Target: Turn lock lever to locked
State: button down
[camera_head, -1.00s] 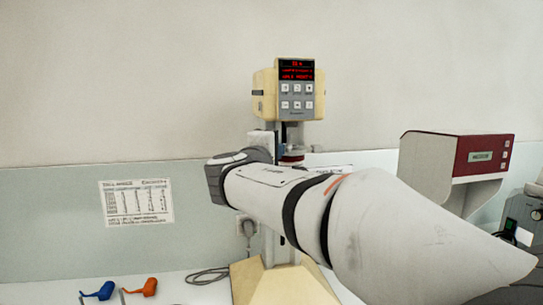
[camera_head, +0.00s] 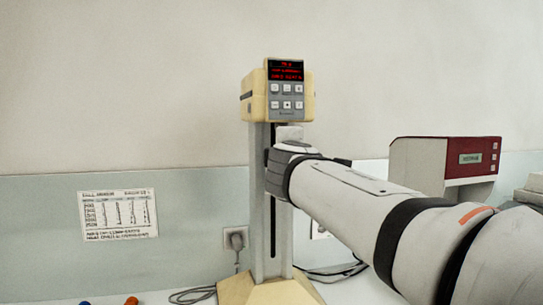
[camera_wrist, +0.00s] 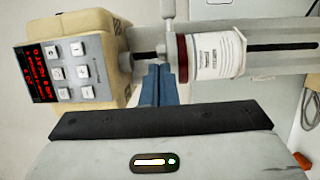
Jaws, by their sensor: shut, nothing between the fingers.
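The mill (camera_head: 262,110) stands upright, with a cream head, a red lit display and a keypad on a grey column (camera_head: 256,215). In the wrist view the mill head (camera_wrist: 110,25) lies at the left and the column (camera_wrist: 275,60) runs right. A pale rod-like piece (camera_wrist: 168,12), possibly the lock lever, sticks up beside a dark red collar and a white labelled cylinder (camera_wrist: 215,53). My gripper (camera_wrist: 158,72) has its blue fingers shut and empty, just below this piece; contact cannot be told. The fingers are hidden in the head view.
A red and grey device (camera_head: 445,165) stands at the right. A printed sheet (camera_head: 118,215) is on the wall. A cable lies beside the mill's base (camera_head: 270,290). Blue and orange pieces (camera_head: 131,300) show at the lower left edge.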

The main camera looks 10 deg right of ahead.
jog(key=s+a+b, duration=0.1)
jog(key=s+b, duration=0.1)
jog(key=s, duration=0.9)
jog(key=shift+s, duration=0.25)
jog(key=shift+a, duration=0.1)
